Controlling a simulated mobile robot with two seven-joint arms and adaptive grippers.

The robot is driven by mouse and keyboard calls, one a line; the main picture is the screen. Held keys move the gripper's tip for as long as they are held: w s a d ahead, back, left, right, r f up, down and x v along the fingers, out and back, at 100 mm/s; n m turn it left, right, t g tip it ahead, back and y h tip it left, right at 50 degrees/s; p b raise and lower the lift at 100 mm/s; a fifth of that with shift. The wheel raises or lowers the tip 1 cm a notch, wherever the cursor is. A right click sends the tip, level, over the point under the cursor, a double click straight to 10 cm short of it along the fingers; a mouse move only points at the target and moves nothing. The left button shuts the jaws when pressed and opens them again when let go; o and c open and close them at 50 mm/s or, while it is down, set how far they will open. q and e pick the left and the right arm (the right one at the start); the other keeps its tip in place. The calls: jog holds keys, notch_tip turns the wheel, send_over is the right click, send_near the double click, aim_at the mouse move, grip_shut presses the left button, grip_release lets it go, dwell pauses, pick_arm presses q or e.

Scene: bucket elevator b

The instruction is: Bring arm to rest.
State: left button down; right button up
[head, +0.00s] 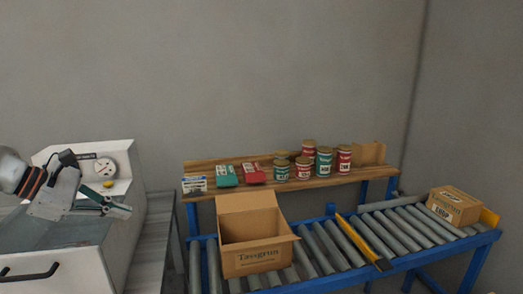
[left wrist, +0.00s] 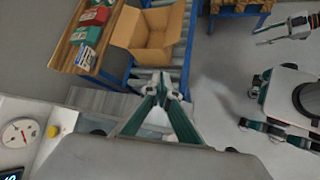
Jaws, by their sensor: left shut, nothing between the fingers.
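My left gripper (head: 127,210) is at the left of the head view, beside the white machine and left of the conveyor. Its fingers are shut with nothing between them. In the left wrist view its fingers (left wrist: 160,86) meet at their tips, with grey slats beyond and the open box above. My right gripper (left wrist: 262,36) shows small at the upper right of the left wrist view, over bare floor, with its fingers apart and empty. It does not show in the head view.
A white machine (head: 121,157) with a dial stands at the left. An open cardboard box (head: 257,257) sits on the blue-framed roller conveyor (head: 327,245). A closed carton (head: 453,205) lies at the right end. Behind, a wooden shelf (head: 262,191) holds several cans and small boxes.

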pick_arm(q)
jog(key=s+d+f+n+t+h, duration=0.2)
jog(key=d+f+n+h, duration=0.3)
jog(key=d+n, duration=0.35)
jog(key=s+d+f+n+t+h, duration=0.2)
jog(key=d+f+n+h, duration=0.25)
jog(key=d+n, duration=0.45)
jog(key=s+a+f+n+t+y, duration=0.1)
jog(key=a+f+n+t+y, duration=0.15)
jog(key=f+n+y, duration=0.45)
jog(key=s+a+f+n+t+y, duration=0.1)
jog(key=s+f+n+t+y, duration=0.2)
jog(key=f+n, duration=0.8)
jog(key=s+a+f+n+g+y, duration=0.1)
jog(key=s+f+n+g+y, duration=0.3)
jog(key=s+f+n, duration=0.9)
notch_tip(320, 180, down, 5)
jog(key=shift+s+a+f+g, duration=0.2)
jog(key=shift+s+a+g, duration=0.25)
jog(key=shift+s, duration=0.6)
pick_arm(e)
jog(key=shift+s+a+f+g, duration=0.15)
jog(key=shift+s+a+f, duration=0.05)
jog(key=shift+f, duration=0.3)
jog(key=shift+s+a+f+g, duration=0.15)
jog(key=shift+s+f, duration=0.05)
jog(key=shift+f, duration=0.25)
